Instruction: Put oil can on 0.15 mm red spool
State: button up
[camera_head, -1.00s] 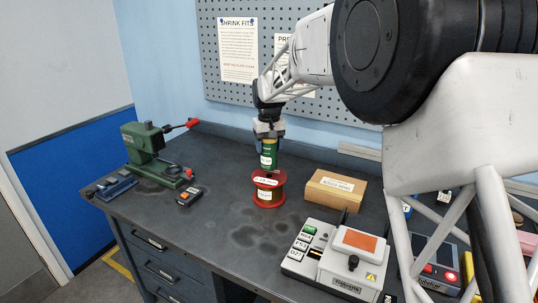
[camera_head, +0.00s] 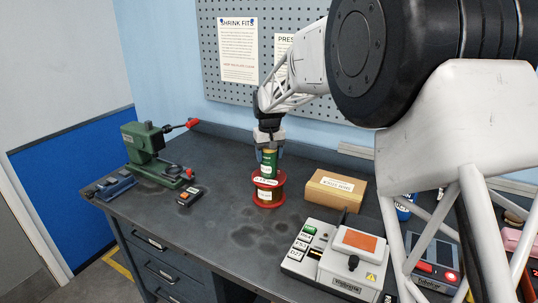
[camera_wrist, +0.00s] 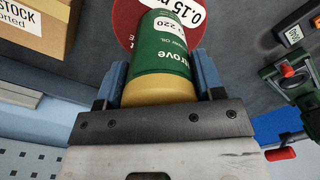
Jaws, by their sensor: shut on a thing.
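The oil can (camera_head: 268,163) is a green cylinder with a yellow end and a white label. My gripper (camera_head: 268,150) is shut on it, with one blue finger on each side, as the wrist view shows on the can (camera_wrist: 165,55). The can is upright at the red spool (camera_head: 267,196), over its top flange. The spool has a white label and stands on the bench. In the wrist view, the spool's red flange (camera_wrist: 128,22) with its "0.15" label shows behind the can. I cannot tell whether the can's bottom touches the flange.
A cardboard box (camera_head: 335,190) stands right of the spool. A grey device with an orange pad (camera_head: 345,250) is at the front right. A green press (camera_head: 155,155) and a small dark meter (camera_head: 190,196) are to the left.

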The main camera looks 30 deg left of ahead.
jog(key=shift+f, duration=0.1)
jog(key=o, duration=1.2)
jog(key=shift+f, duration=0.1)
notch_tip(320, 180, up, 12)
jog(key=shift+r, duration=0.2)
dwell(0.5)
